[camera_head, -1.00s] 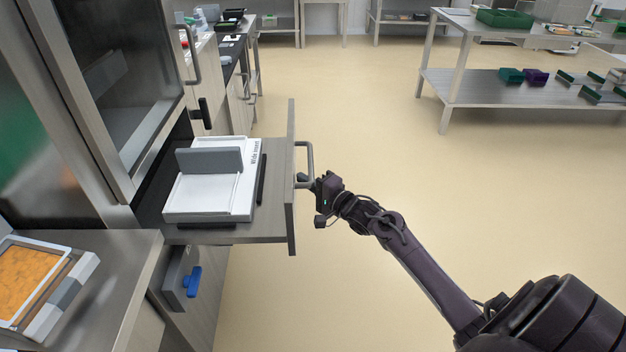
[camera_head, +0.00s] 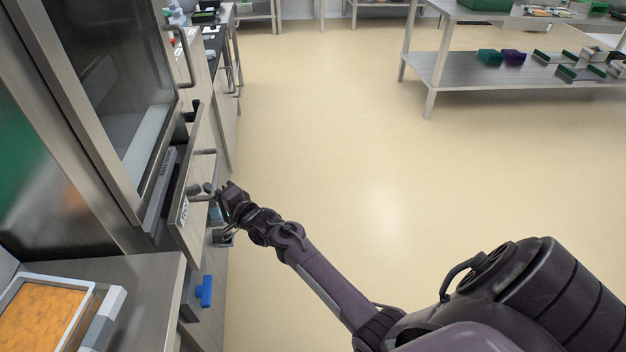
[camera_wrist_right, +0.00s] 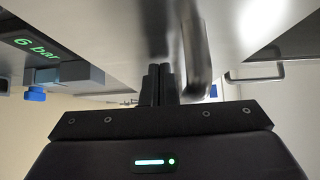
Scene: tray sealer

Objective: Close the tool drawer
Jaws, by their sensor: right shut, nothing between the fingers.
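The tool drawer (camera_head: 191,178) at the left in the head view stands partly open. A narrow strip of its inside shows, with part of the grey and white insert (camera_head: 160,195) in it. Its bar handle (camera_head: 205,152) is on the outer face and also shows in the wrist view (camera_wrist_right: 195,55). My right gripper (camera_head: 208,190) is at the drawer's outer face, beside the handle. In the wrist view its fingers (camera_wrist_right: 160,84) are shut and empty, close to the handle bar; whether they touch the face I cannot tell. My left gripper is out of view.
A steel counter (camera_head: 150,290) with a tray of orange contents (camera_head: 45,315) is at the lower left. A blue knob (camera_head: 205,291) sits below the drawer. A display reading 6 bar (camera_wrist_right: 35,47) shows in the wrist view.

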